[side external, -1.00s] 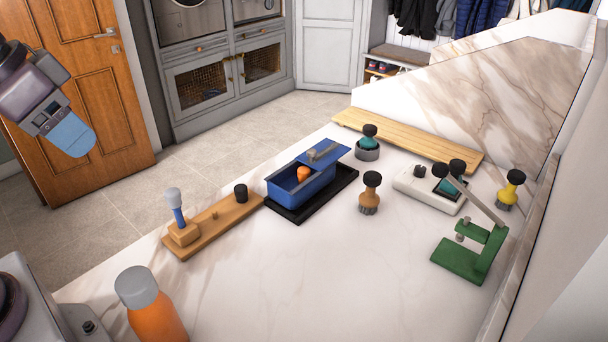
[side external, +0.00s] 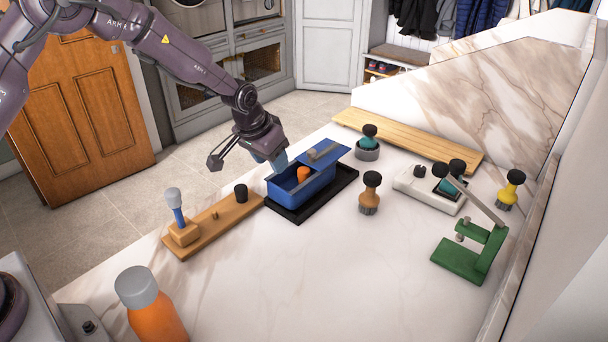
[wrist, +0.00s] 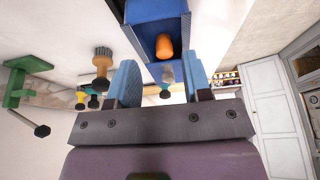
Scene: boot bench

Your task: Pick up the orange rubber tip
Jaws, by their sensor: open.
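The orange rubber tip (side external: 303,173) sits inside the open compartment of a blue box (side external: 318,189). It also shows in the wrist view (wrist: 164,46), against the inside of the blue box (wrist: 150,9). My gripper (side external: 279,163) is beside and above the left rear edge of the box, apart from the tip. In the wrist view its two blue fingers (wrist: 161,84) are spread with a gap between them, and nothing is held. The orange tip appears just beyond that gap. The lower part of the tip is hidden by the box wall in the side view.
The blue box stands on a black tray (side external: 345,183), its lid (side external: 330,151) slid partly back. A wooden rack (side external: 215,222) with a blue-handled tool is to the left. A brown brush (side external: 370,194) stands to the right. An orange bottle (side external: 152,308) stands in front.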

